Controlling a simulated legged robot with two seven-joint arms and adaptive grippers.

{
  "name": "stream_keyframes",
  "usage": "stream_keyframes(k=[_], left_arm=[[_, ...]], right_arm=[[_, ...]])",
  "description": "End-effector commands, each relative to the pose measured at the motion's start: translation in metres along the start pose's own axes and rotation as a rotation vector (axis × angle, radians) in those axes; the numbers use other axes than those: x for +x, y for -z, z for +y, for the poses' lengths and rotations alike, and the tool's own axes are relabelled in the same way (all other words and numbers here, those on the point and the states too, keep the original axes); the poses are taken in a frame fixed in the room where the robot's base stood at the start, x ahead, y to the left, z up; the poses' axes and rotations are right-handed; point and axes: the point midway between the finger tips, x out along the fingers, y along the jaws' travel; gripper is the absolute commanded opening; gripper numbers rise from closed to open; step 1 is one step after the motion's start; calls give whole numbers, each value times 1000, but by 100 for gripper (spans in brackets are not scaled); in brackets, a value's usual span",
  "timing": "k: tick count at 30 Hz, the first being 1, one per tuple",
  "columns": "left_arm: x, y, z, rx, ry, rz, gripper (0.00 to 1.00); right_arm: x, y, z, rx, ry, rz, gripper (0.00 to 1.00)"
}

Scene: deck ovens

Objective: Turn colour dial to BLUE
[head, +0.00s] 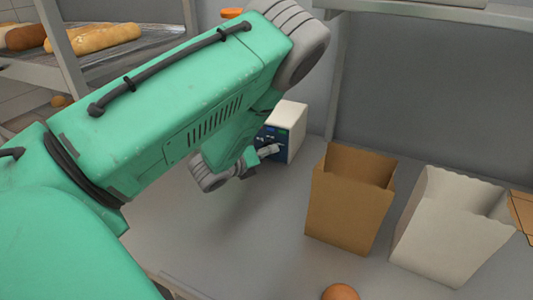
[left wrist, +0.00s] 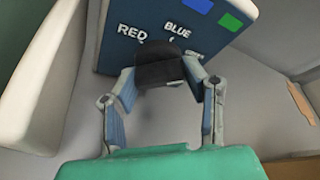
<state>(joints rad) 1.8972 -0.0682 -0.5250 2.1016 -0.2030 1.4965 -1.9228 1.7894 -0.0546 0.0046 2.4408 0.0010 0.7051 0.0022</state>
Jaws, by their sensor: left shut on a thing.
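A small white box (head: 290,113) with a dark blue front panel stands on the counter. In the left wrist view the panel (left wrist: 120,52) carries the labels RED and BLUE, plus blue and green patches. A third label at the right is partly hidden. The dark colour dial (left wrist: 158,68) sits below these labels. My left gripper (left wrist: 160,84) is shut on the dial, one finger on each side. In the head view my left gripper (head: 267,151) is at the panel. I cannot tell surely where the dial points. My right gripper is not in view.
A brown paper bag (head: 345,205) and a white bag (head: 448,235) stand open to the right of the box. A round bun (head: 340,291) lies at the front. Loaves (head: 105,38) lie on a rack at upper left. Grey counter is clear between box and bun.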

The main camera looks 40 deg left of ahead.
Motion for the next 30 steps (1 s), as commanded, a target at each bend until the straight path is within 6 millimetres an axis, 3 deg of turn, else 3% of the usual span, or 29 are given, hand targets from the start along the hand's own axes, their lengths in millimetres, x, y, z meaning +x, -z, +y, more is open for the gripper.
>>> stream_keyframes(k=[30], left_arm=[[0, 4, 6, -735, 296, 2, 11]], right_arm=[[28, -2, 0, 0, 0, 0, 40]])
